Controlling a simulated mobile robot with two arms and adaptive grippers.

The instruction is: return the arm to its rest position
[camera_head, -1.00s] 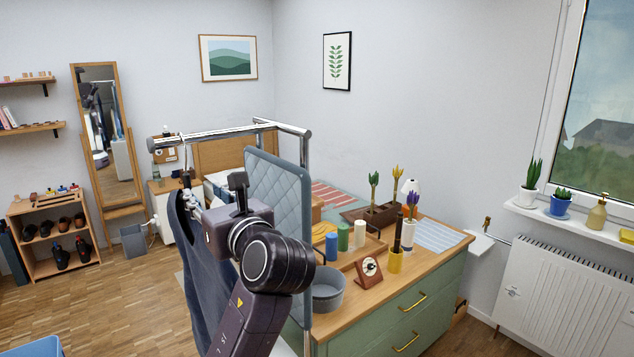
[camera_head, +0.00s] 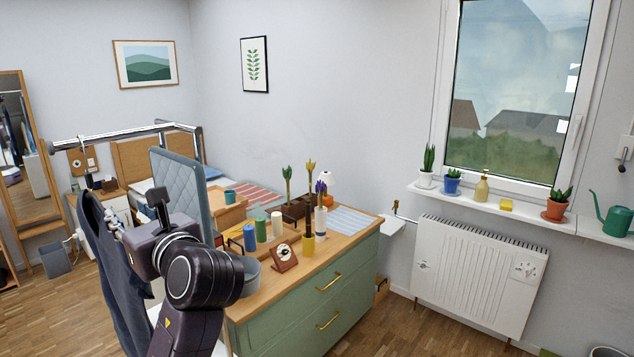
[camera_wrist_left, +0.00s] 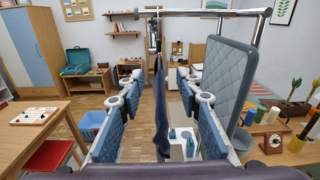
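My left arm (camera_head: 200,270), dark and jointed, rises from the bottom of the head view, in front of the green cabinet. Its fingers are largely hidden there behind the wrist. In the left wrist view my left gripper (camera_wrist_left: 162,88) has its blue-padded fingers spread wide apart. A dark navy garment (camera_wrist_left: 161,105) hangs in the gap between them as seen from the wrist; I cannot tell its distance, and the fingers do not close on it. The garment also shows left of my arm in the head view (camera_head: 118,275). My right gripper is not in view.
A metal rail (camera_head: 110,136) and a blue quilted panel (camera_head: 180,190) stand close to my left arm. The green drawer cabinet (camera_head: 300,320) carries pots, vases and a small clock (camera_head: 285,256). A radiator (camera_head: 475,275) is under the window. Floor between cabinet and radiator is open.

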